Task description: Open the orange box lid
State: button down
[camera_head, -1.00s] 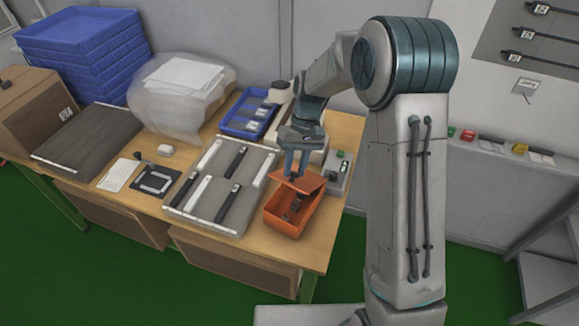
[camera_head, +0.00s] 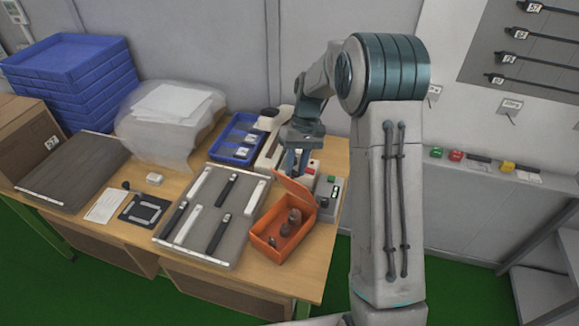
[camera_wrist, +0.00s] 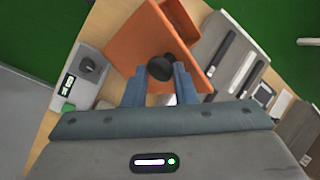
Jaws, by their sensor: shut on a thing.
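The orange box (camera_head: 262,243) stands open near the front right of the table, with several dark round parts inside. Its orange lid (camera_head: 296,193) is tilted up steeply at the box's back side. My gripper (camera_head: 296,172) is behind the raised lid, with its fingers pointing down. In the wrist view, my gripper (camera_wrist: 157,84) is shut on the lid's black knob (camera_wrist: 161,68). The lid's orange face (camera_wrist: 140,42) lies just past the fingertips. The knob is hidden in the head view.
A grey control box (camera_head: 328,192) stands close right of the box. A grey tray with black and white strips (camera_head: 185,228) lies to its left. A blue tray (camera_head: 232,152) and white device (camera_head: 268,150) are behind. Table front right is bare.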

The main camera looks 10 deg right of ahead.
jog(key=shift+s+d+f, duration=0.1)
jog(key=shift+d+f, duration=0.45)
dwell(0.4)
jog(key=c, duration=1.3)
grip_release()
jog(key=shift+o, duration=0.8)
jog(key=shift+d+f, duration=0.1)
jog(key=shift+d, duration=0.25)
jog(key=shift+w+a, duration=0.2)
jog(key=shift+a, duration=0.05)
jog(key=shift+w+r, duration=0.1)
jog(key=shift+r, duration=0.1)
